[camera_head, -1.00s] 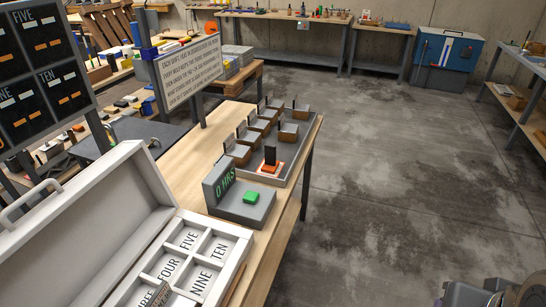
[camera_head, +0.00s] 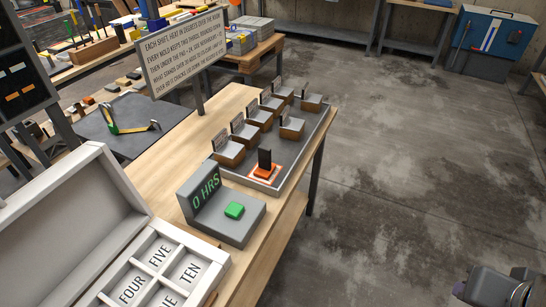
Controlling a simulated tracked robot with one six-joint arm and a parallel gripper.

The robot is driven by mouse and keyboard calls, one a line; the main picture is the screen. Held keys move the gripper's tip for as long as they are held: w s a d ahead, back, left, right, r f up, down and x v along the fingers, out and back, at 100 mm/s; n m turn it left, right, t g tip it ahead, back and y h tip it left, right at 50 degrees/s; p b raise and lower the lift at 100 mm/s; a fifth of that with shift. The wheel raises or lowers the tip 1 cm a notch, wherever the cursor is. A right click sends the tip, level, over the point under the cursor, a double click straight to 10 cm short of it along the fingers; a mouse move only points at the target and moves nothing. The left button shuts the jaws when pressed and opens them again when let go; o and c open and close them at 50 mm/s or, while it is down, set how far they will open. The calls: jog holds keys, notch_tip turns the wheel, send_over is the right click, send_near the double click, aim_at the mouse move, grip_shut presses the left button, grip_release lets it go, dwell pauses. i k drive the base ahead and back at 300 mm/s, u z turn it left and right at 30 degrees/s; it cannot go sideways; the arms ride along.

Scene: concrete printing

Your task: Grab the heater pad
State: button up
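What looks like the heater pad is an orange block with a black upright handle (camera_head: 265,167). It sits on an orange-bordered white square at the near end of a grey tray (camera_head: 297,150) on the wooden bench. Several wooden blocks with small upright tags (camera_head: 229,153) stand in the same tray behind and beside it. My gripper's fingers do not show. Only a grey and black part, probably of my arm, shows at the bottom right corner, well apart from the pad.
An open white case (camera_head: 80,215) with numbered compartments is at lower left. A lettered sign (camera_head: 184,50) stands behind the bench. Concrete floor (camera_head: 410,160) to the right is clear.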

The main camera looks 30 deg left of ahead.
aim_at(265, 168)
jog(key=i, duration=2.4)
jog(key=u, duration=2.7)
